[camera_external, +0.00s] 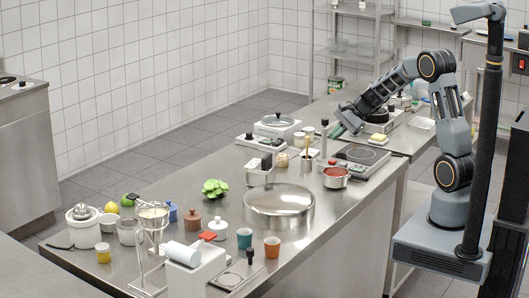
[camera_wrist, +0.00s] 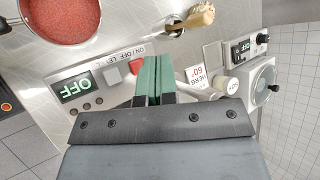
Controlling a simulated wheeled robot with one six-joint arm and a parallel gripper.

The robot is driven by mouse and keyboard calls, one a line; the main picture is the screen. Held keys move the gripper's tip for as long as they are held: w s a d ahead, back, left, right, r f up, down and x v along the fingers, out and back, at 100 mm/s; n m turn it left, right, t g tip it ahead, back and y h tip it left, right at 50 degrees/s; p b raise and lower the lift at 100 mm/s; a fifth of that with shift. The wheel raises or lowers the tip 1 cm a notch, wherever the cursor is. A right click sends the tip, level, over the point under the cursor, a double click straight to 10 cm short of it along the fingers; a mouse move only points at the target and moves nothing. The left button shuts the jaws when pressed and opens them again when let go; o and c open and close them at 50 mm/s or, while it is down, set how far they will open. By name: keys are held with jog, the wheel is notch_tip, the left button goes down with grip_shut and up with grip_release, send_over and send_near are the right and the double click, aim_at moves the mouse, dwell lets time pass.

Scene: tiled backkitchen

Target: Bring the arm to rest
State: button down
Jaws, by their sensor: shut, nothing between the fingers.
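My gripper (camera_external: 346,121) is at the end of my bent arm, above the far part of the steel counter (camera_external: 185,175) in the external view. In the wrist view my gripper (camera_wrist: 154,88) shows its two green fingers pressed together with nothing between them. It points down over the counter close to a hotplate's control panel (camera_wrist: 95,82) with an OFF display. No gap shows between the fingers. Whether the fingertips touch anything below cannot be told.
A pan of red sauce (camera_wrist: 62,18) stands near the gripper, and shows in the external view (camera_external: 336,174).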

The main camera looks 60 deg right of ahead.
jog(key=s+f+n, duration=0.1)
jog(key=s+f+g, duration=0.1)
jog(key=shift+s+a+n, duration=0.1)
jog(key=shift+s+n, duration=0.25)
jog(key=shift+n, duration=0.05)
jog(key=s+n+g, duration=0.1)
jog(key=s, duration=0.1)
jog(key=s+a+n+h, duration=0.1)
jog(key=s+n, duration=0.1)
jog(key=s+a+n+g+h, duration=0.1)
jog(key=s+n, duration=0.1)
jog(key=shift+s+a+r+g, duration=0.2)
jog(key=shift+s+g, duration=0.1)
jog(key=shift+s, duration=0.1)
jog(key=s+a+r+n+t+h, duration=0.1)
jog(key=s+a+r+n+h, duration=0.3)
jog(key=s+n, duration=0.6)
jog(key=shift+s+a+r+n, duration=0.3)
jog(key=shift+s+a+r, duration=0.95)
jog(key=shift+r, duration=0.45)
